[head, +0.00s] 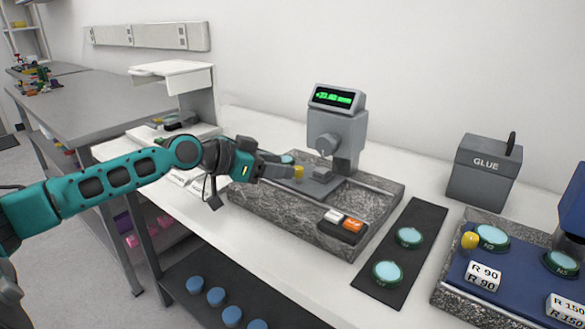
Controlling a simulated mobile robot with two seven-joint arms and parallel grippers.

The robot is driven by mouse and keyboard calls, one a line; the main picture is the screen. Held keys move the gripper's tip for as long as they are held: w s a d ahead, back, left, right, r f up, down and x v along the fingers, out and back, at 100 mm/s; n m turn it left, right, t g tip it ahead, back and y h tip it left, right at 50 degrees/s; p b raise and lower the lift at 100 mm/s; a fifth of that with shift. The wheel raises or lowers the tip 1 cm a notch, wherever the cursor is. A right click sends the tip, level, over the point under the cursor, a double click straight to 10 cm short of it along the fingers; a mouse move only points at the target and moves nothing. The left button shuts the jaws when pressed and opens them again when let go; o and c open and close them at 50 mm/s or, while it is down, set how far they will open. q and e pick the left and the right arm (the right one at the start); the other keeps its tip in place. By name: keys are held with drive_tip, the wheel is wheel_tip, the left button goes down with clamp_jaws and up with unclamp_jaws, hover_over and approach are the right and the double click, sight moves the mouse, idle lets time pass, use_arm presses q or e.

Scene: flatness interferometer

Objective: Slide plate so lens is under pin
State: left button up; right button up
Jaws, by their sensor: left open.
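The measuring device (337,135) stands on a speckled granite base (262,212) and has a lit green display (333,97). Its pin points down from the grey head; the tip is too small to make out. A grey plate (318,187) lies on the base below the head, with a yellow knob (298,172) at its left. A green-rimmed lens (287,159) shows in part at the plate's far left, behind my gripper. My left gripper (286,171) is open beside the yellow knob, its fingers pointing right. I cannot tell whether they touch it. My right gripper is not in view.
A white and orange button box (341,226) sits on the base's front. A dark mat (412,221) holds two green-rimmed lenses. At right, a blue plate (475,296) carries lenses and R 90 blocks. Blue discs lie on a lower shelf (240,286).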

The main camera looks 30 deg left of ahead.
sight(292, 185)
use_arm(q)
drive_tip(key=shift+x, duration=2.2)
drive_tip(key=shift+c, duration=0.5)
clamp_jaws()
